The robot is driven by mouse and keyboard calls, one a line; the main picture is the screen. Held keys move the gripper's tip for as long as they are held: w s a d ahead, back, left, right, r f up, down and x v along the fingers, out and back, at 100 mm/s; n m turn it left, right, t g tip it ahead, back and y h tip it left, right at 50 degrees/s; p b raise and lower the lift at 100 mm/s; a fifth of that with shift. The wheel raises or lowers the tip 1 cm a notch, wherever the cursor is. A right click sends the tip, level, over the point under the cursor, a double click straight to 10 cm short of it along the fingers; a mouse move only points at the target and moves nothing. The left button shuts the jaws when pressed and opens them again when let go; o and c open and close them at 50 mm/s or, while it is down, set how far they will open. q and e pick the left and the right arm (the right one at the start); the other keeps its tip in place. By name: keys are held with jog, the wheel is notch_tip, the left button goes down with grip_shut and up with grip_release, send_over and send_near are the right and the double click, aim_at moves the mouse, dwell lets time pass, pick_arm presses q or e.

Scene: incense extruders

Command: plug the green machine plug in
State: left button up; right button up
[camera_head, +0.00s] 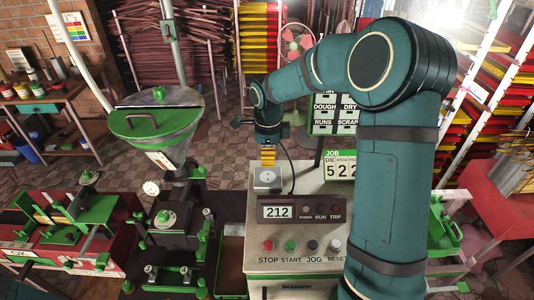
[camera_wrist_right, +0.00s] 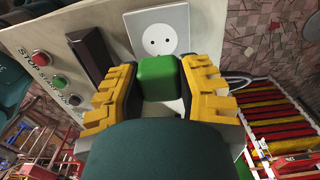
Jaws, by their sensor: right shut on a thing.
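The green plug (camera_wrist_right: 160,78) sits between the yellow fingers of my right gripper (camera_wrist_right: 158,88) in the right wrist view, and the gripper is shut on it. The pale square socket (camera_wrist_right: 160,32) shows its round face and two dark holes just beyond the plug, uncovered. In the head view the socket (camera_head: 267,181) is on top of the control box, and my right gripper (camera_head: 268,157) points down right above it. The plug is hidden by the fingers there. The gap between plug and socket is hard to judge. My left gripper is not in view.
The control box (camera_head: 292,237) has a 212 display and several buttons. A dark cord (camera_head: 291,170) arcs beside the gripper. A job sign (camera_head: 340,165) stands at the box's back right. A machine with a green-lidded hopper (camera_head: 157,122) stands to the left.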

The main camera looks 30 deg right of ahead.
aim_at(268, 177)
jog(key=shift+f, duration=0.1)
jog(key=shift+f+b, duration=0.75)
jog(key=shift+f, duration=0.65)
jog(key=shift+f+b, duration=0.9)
jog(key=shift+f, duration=0.5)
dwell(0.4)
jog(key=shift+f+b, duration=0.6)
jog(key=shift+b, duration=0.05)
jog(key=o, duration=1.1)
jog(key=shift+r, duration=0.1)
